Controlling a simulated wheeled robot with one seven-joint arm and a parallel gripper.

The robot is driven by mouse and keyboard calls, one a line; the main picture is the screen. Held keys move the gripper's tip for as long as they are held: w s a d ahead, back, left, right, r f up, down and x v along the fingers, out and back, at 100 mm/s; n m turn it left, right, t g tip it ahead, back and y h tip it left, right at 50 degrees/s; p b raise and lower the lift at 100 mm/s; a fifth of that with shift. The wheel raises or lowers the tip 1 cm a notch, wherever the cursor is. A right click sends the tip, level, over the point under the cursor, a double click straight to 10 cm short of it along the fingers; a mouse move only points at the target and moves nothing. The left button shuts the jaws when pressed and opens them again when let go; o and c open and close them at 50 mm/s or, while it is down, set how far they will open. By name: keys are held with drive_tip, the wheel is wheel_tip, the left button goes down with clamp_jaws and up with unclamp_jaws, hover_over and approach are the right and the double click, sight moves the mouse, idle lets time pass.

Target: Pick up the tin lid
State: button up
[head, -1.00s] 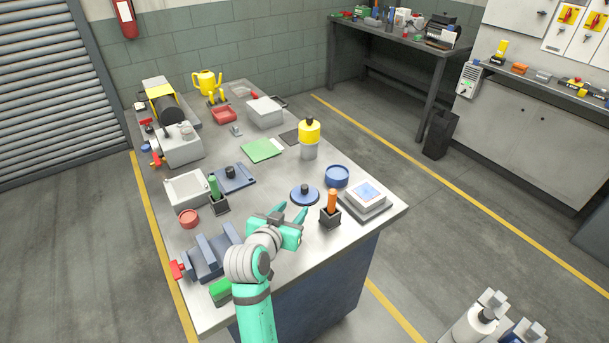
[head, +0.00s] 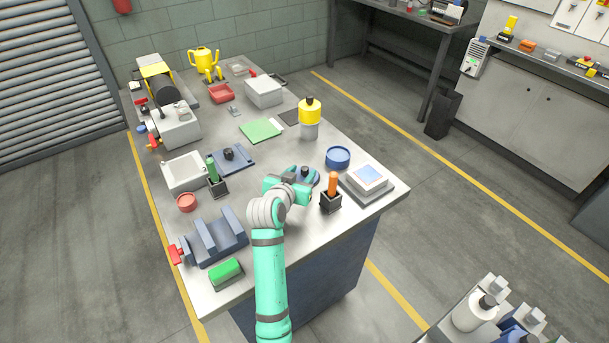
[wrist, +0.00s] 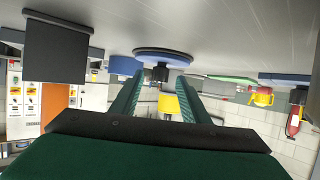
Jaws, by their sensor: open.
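The tin lid is a blue disc with a black knob (head: 305,170), lying flat on the steel workbench, partly hidden by my gripper (head: 302,178) in the head view. My gripper is open and empty, low over the bench at the lid's near side. In the wrist view, which looks upside down, the tin lid (wrist: 163,56) is ahead, with its knob seen between the two green fingers of my gripper (wrist: 160,76). I cannot tell whether the fingertips reach beside the knob. A round blue tin (head: 338,158) stands behind and to the right of the lid.
A black holder with an orange-handled tool (head: 331,196) stands close to the right of my gripper. A scale (head: 367,180) is farther right. A green-handled tool in a holder (head: 214,178) and a blue plate (head: 236,160) are left. Bare bench lies between.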

drive_tip(key=shift+x, duration=0.8)
drive_tip(key=shift+c, duration=0.4)
clamp_jaws()
drive_tip(key=shift+r, duration=0.1)
